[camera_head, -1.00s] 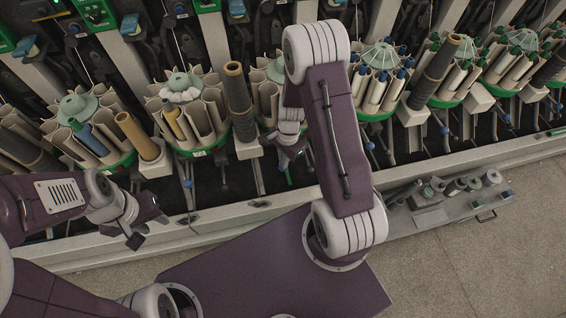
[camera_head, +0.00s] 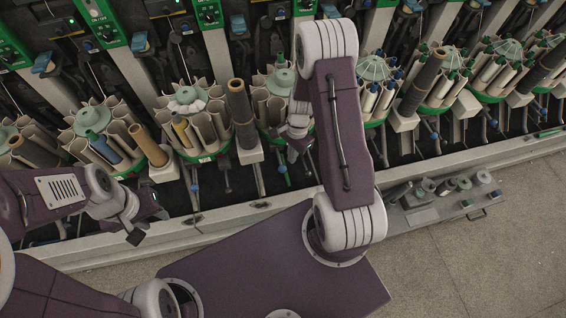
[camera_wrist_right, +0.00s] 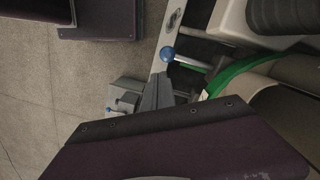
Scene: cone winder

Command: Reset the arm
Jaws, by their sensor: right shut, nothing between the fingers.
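My right gripper (camera_head: 304,160) is in the middle of the head view, over the front of the winding machine, below a holder of pale tubes (camera_head: 272,105). It is small and partly shaded there. In the right wrist view its grey fingers (camera_wrist_right: 156,92) are together with nothing between them, beside a rod with a blue ball (camera_wrist_right: 168,55). My left gripper (camera_head: 150,226) is at the left, in front of the machine's grey front rail (camera_head: 220,222). Its fingertips are apart and nothing shows between them.
Round green-rimmed holders (camera_head: 190,125) with tubes line the machine. A tall dark bobbin (camera_head: 241,113) and a tan bobbin (camera_head: 148,145) stand between them. A low grey tray (camera_head: 420,216) with several small spools lies at the rail's right. The floor (camera_head: 470,265) at lower right is clear.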

